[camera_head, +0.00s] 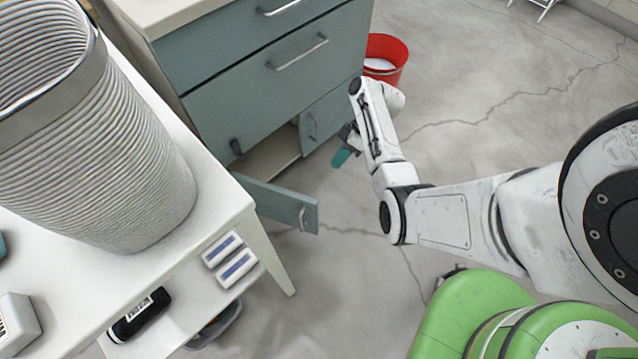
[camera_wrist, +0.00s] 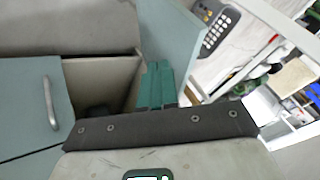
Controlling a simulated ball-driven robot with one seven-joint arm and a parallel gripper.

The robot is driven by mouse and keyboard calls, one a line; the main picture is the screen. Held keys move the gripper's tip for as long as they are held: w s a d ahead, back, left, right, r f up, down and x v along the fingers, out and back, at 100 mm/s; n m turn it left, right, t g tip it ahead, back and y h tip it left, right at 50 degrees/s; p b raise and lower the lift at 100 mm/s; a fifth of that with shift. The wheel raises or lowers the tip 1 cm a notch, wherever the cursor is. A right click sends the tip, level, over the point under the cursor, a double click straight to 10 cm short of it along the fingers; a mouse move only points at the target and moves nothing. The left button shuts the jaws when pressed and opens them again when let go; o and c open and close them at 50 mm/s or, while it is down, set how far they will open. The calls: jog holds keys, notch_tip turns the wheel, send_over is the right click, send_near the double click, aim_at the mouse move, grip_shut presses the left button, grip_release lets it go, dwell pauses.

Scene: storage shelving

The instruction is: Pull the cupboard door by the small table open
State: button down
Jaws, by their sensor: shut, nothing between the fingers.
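The grey-blue cupboard door (camera_head: 268,198) by the small white table (camera_head: 218,205) stands swung out from the cupboard. Its metal handle (camera_head: 303,216) is near the free end. The open door also shows in the wrist view (camera_wrist: 170,38), beyond the fingers. The cupboard's open compartment (camera_head: 268,158) is visible behind the door; in the wrist view its interior (camera_wrist: 98,82) lies left of the fingers. My gripper (camera_head: 341,158), with teal fingers, is shut and empty in front of the cupboard, apart from the door's handle. The fingers also show in the wrist view (camera_wrist: 157,84).
A second cupboard door (camera_head: 322,118) is closed, right of the opening. Drawers (camera_head: 275,80) sit above. A red bin (camera_head: 386,60) stands beyond the cupboard. A large ribbed basket (camera_head: 100,150) stands on the table. Floor right of the open door is clear.

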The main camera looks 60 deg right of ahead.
jog(key=w+a+f+b, duration=0.2)
jog(key=a+f+b, duration=0.1)
jog(key=a+f, duration=0.5)
jog(key=shift+a, duration=0.6)
jog(key=shift+w, duration=0.1)
